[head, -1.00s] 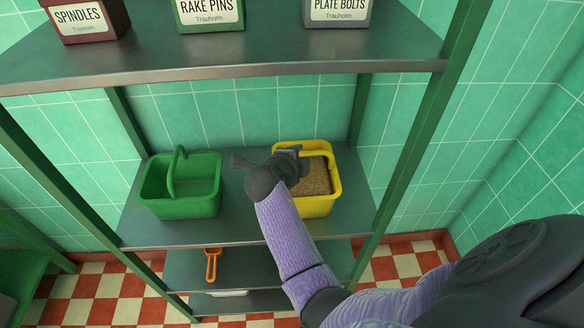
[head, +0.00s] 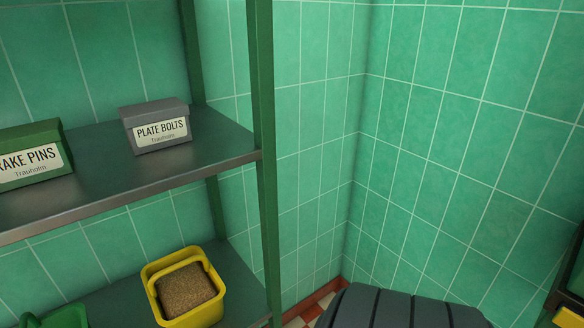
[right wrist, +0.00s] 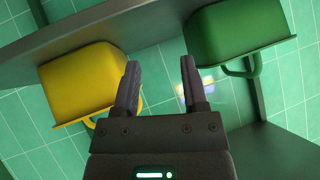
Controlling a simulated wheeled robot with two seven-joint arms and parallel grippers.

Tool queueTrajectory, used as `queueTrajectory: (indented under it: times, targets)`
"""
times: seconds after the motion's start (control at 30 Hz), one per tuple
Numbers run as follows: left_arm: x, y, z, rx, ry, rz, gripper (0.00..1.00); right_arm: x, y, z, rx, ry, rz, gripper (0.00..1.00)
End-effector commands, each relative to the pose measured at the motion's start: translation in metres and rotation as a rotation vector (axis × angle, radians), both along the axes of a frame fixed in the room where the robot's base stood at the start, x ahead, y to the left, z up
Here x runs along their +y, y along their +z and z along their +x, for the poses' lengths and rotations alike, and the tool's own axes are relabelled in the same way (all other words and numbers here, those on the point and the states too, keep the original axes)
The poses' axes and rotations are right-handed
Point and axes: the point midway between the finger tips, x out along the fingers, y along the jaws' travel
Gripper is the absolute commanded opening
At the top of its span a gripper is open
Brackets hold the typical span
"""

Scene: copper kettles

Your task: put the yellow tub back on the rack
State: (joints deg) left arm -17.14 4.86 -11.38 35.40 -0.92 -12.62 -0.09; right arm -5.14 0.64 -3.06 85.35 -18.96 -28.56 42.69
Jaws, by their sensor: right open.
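The yellow tub (head: 155,283) stands upright on the lower rack shelf (head: 110,305) in the head view, filled with brown granular stuff. It also shows in the right wrist view (right wrist: 82,82), upside down in that picture, left of my right gripper. My right gripper (right wrist: 160,72) is open with nothing between its fingers, which appear apart from the tub. Its distance to the tub is hard to tell. My right gripper is not in the head view. My left gripper is in neither view.
A green tub (head: 65,317) stands left of the yellow tub, and in the right wrist view (right wrist: 235,30). Plate bolts (head: 155,126) and rake pins (head: 32,152) boxes sit on the upper shelf. A green post (head: 264,150) bounds the rack. Another yellow object (head: 572,317) shows at far right.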

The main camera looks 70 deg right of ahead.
Motion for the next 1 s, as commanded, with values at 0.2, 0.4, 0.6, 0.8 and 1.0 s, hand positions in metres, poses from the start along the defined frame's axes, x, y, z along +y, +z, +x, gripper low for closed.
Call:
queueTrajectory:
  times: [0.2,0.4,0.6,0.8,1.0]
  targets:
    - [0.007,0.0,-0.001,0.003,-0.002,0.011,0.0,0.012,-0.144,-0.149,0.45,0.315,-0.134,0.55]
    - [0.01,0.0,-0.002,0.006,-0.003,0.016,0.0,-0.001,-0.203,-0.31,0.784,0.58,-0.204,0.55]
    - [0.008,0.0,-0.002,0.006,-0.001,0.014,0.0,-0.007,-0.207,-0.348,0.855,0.643,-0.217,0.55]
    - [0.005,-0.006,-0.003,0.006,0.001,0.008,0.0,-0.007,-0.213,-0.347,0.855,0.641,-0.216,0.55]
    - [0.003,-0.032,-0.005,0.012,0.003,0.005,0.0,-0.007,-0.239,-0.35,0.862,0.642,-0.215,0.55]
